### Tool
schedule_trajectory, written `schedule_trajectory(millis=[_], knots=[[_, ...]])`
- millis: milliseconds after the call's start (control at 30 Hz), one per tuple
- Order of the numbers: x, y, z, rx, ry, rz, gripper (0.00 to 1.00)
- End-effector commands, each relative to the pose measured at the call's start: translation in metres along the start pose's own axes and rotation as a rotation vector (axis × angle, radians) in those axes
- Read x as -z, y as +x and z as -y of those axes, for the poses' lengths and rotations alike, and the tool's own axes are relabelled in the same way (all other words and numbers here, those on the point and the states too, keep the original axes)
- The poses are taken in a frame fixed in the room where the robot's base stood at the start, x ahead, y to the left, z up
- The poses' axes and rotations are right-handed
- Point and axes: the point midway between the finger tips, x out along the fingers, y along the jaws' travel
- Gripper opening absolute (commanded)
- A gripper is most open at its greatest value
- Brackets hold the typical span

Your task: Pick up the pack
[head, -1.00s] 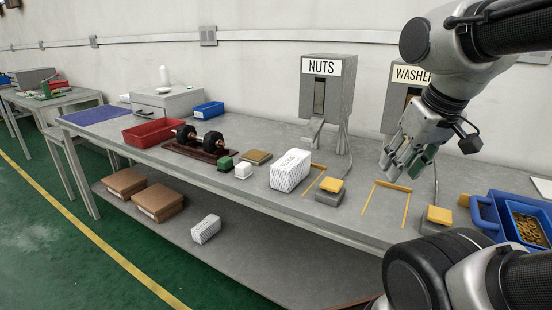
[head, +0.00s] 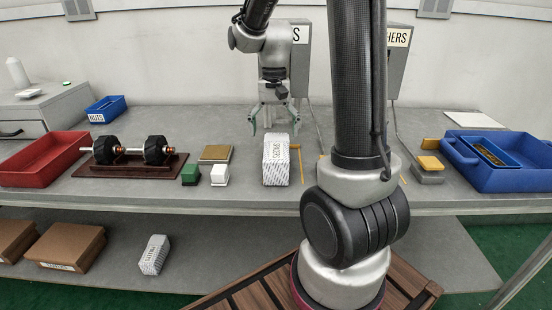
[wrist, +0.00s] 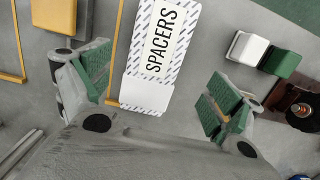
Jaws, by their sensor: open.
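A white patterned pack (head: 276,162) stands on the bench near its front edge. In the wrist view the pack (wrist: 158,50) shows a white label reading SPACERS. My gripper (head: 274,121) is open and empty, above and just behind the pack in the head view. In the wrist view my gripper's green-padded fingers (wrist: 157,88) are spread, with the pack's near end between them in the picture. No contact shows. A second patterned pack (head: 154,254) lies on the lower shelf.
Left of the pack are a white block (head: 220,174), a green block (head: 190,174) and a rotor stand (head: 130,166). A blue tote (head: 510,178) stands at the right. Dispensers (head: 396,60) stand behind. My arm hides part of the bench right of the pack.

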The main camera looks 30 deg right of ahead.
Motion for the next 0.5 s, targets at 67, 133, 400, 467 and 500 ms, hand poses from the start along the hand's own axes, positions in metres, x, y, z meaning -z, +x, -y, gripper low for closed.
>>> schedule_trajectory(millis=[67, 133, 400, 467, 500], knots=[[0.000, 0.011, -0.001, -0.002, 0.003, 0.005, 0.92], [0.000, 0.019, -0.001, -0.002, 0.003, 0.004, 0.92], [0.005, 0.058, -0.007, -0.002, 0.002, 0.005, 0.92], [0.005, 0.066, -0.007, -0.002, 0.001, 0.004, 0.92], [0.005, 0.069, -0.007, -0.001, 0.001, 0.004, 0.92]])
